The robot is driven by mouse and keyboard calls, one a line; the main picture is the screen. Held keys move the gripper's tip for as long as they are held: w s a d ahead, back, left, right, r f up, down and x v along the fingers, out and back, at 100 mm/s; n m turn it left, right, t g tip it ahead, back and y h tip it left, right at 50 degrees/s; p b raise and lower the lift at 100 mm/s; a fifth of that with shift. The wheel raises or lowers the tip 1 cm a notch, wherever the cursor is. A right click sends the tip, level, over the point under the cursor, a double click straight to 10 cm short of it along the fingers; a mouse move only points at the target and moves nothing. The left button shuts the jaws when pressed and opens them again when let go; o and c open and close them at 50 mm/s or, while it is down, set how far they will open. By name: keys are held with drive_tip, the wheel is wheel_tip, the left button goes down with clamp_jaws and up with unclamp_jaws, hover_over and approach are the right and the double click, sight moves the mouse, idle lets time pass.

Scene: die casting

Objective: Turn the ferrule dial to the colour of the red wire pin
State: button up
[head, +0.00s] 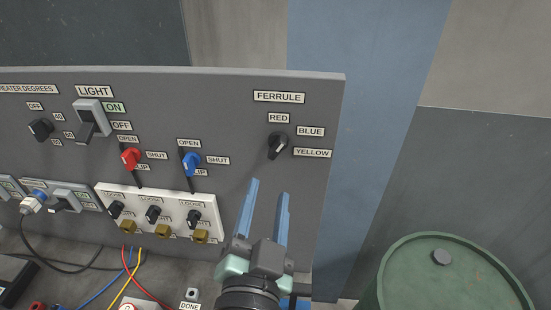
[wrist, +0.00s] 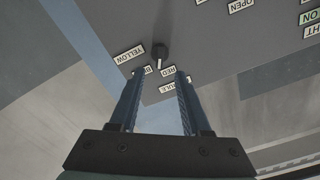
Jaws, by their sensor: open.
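The ferrule dial (head: 278,146) is a black knob at the panel's right, with the labels RED above, BLUE upper right and YELLOW right. It also shows in the wrist view (wrist: 161,52), beyond the fingertips. It has a pale pointer mark, but I cannot tell which label it points to. My gripper (head: 268,188) is open and empty, below the dial and apart from it. In the wrist view its fingers (wrist: 159,78) partly cover the BLUE label. A red wire (head: 131,272) runs below the panel at lower left; its pin cannot be made out.
Left of the dial are red (head: 130,158) and blue (head: 192,162) valve handles and a light switch (head: 89,118). A white terminal block (head: 176,214) is below them. A green drum (head: 400,276) stands at lower right. The panel around the dial is clear.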

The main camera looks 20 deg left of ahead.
sight(276, 153)
drive_tip(key=p+x, duration=0.3)
drive_tip(key=x, duration=0.6)
drive_tip(key=shift+w, duration=0.15)
clamp_jaws()
